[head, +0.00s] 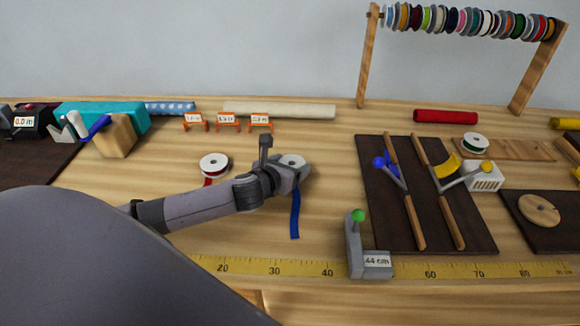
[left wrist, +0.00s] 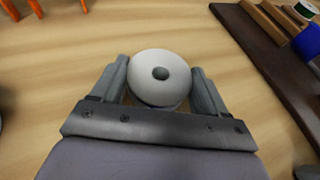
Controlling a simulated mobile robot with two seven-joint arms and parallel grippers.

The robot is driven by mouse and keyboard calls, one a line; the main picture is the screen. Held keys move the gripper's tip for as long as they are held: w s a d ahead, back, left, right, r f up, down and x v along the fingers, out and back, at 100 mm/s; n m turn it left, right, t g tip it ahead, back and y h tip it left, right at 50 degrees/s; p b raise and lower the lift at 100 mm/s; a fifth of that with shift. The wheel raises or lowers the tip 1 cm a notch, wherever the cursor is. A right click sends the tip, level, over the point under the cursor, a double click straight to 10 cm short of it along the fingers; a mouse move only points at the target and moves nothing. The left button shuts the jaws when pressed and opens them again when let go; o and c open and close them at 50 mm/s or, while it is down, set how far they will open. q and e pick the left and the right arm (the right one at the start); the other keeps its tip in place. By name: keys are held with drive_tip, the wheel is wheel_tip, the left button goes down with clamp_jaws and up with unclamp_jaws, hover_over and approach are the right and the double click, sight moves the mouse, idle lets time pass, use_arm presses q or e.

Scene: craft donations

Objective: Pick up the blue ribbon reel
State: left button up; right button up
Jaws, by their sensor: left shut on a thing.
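The blue ribbon reel has a white round flange, seen from above in the left wrist view (left wrist: 160,76) between the two fingers. In the head view the reel (head: 292,160) is partly hidden by my gripper, and its blue ribbon tail (head: 295,215) hangs toward the front of the table. My left gripper (head: 296,172) is shut on the reel, with one finger at each side of it. The pictures do not clearly show whether the reel still touches the table. My right gripper is not in view.
A red ribbon reel (head: 214,163) stands just left of my gripper. Orange tag stands (head: 228,123) are behind. A dark board (head: 375,215) with wooden rails lies to the right. A grey stop marked 44 cm (head: 360,250) stands by the yellow ruler (head: 290,266).

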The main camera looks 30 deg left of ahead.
use_arm(q)
wheel_tip(320, 180, up, 20)
drive_tip(key=p, duration=0.3)
drive_tip(key=shift+f, duration=0.15)
drive_tip(key=shift+f, duration=0.1)
idle(0.4)
